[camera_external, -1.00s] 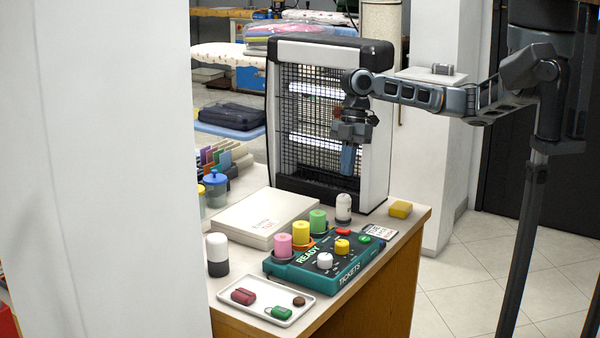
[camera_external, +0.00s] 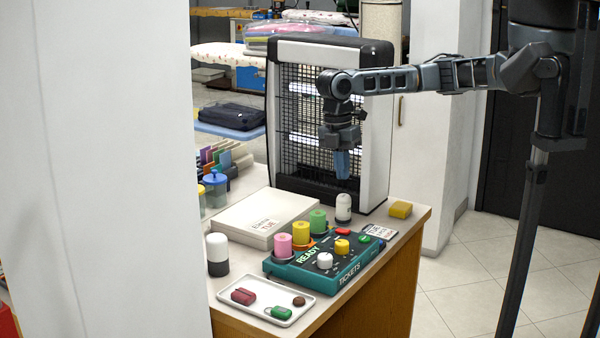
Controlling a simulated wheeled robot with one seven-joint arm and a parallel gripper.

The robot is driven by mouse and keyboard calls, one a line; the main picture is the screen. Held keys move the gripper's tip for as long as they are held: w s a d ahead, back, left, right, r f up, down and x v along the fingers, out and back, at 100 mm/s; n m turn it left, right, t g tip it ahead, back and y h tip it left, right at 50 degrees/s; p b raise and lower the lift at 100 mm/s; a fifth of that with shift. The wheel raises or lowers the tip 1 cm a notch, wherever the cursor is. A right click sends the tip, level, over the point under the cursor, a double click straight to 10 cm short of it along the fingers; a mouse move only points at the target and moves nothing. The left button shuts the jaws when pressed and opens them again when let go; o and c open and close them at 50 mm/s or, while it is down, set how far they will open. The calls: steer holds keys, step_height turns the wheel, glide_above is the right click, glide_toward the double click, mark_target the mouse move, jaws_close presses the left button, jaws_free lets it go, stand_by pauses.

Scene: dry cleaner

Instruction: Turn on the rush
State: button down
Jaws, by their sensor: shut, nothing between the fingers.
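A teal console (camera_external: 305,278) marked READY and TICKETS lies on the counter. It carries pink (camera_external: 283,246), yellow (camera_external: 301,234) and green (camera_external: 318,221) rolls at its back left. It also has a white knob (camera_external: 325,261), a yellow knob (camera_external: 342,247), a red button (camera_external: 344,232) and a green button (camera_external: 365,239). I cannot read a rush label on any of them. My gripper (camera_external: 342,176) points down, shut and empty, well above the back of the console, in front of the heater.
A tall grilled heater (camera_external: 376,130) stands behind. A white-capped bottle (camera_external: 343,208), a yellow block (camera_external: 400,210), a box stack (camera_external: 240,222), another white-capped bottle (camera_external: 218,254) and a tray (camera_external: 262,308) with small items surround the console.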

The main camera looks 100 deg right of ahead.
mark_target(347, 230)
steer(key=f, duration=0.4)
steer(key=s+f+p, duration=0.1)
steer(key=f, duration=0.4)
steer(key=a+f, duration=0.1)
steer(key=f, duration=0.3)
steer(key=shift+s+a+f+p, duration=0.1)
steer(key=shift+s+f+p, duration=0.05)
steer(key=shift+f+p, duration=0.2)
steer(key=shift+f, duration=0.2)
steer(key=shift+w+d+r, duration=0.2)
steer(key=shift+w+d, duration=0.3)
steer(key=shift+w, duration=0.05)
steer(key=shift+r+p, duration=0.65)
steer(key=shift+p, duration=0.15)
step_height(347, 230, up, 13)
steer(key=w+d, duration=0.1)
steer(key=shift+f+p, duration=0.2)
steer(key=shift+p, duration=0.1)
steer(key=shift+w+d, duration=0.1)
